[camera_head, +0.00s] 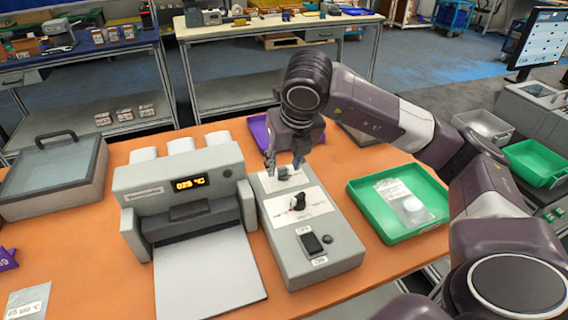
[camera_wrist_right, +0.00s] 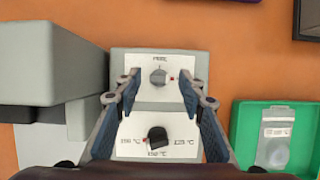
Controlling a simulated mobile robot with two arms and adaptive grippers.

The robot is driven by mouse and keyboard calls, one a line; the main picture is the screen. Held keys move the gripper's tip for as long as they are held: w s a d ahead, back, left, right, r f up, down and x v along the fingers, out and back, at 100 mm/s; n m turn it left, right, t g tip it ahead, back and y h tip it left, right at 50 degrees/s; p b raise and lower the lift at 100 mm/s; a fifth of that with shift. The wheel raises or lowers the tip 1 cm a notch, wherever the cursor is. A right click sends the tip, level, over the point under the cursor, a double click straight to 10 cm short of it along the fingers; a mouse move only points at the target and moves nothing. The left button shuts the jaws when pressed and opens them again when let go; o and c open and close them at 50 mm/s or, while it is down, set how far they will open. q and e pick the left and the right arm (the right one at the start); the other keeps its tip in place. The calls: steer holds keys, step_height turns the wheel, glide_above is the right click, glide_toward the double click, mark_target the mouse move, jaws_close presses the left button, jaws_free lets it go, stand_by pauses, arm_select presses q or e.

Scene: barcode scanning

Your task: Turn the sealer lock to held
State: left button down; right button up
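The sealer control box (camera_head: 305,250) stands on the orange table, beside the grey sealer (camera_head: 180,190) with its "025 °C" display. In the right wrist view, a small grey lock knob (camera_wrist_right: 159,77) sits on the upper white plate, under a label too small to read surely. My right gripper (camera_head: 284,170) hangs over the far end of the box. In the right wrist view it is open (camera_wrist_right: 159,88), with one finger on each side of the lock knob and visible gaps. In the head view the gripper mostly hides this knob. My left gripper is not in view.
A black temperature dial (camera_head: 298,201) and a black rocker switch (camera_head: 312,243) are nearer on the box. A green tray (camera_head: 362,212) with a clear pouch (camera_head: 408,205) stands to the right. A grey lidded case (camera_head: 50,190) is at the left.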

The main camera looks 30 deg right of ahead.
steer(key=v, duration=1.1)
steer(key=shift+s+r, duration=0.2)
steer(key=shift+a, duration=0.1)
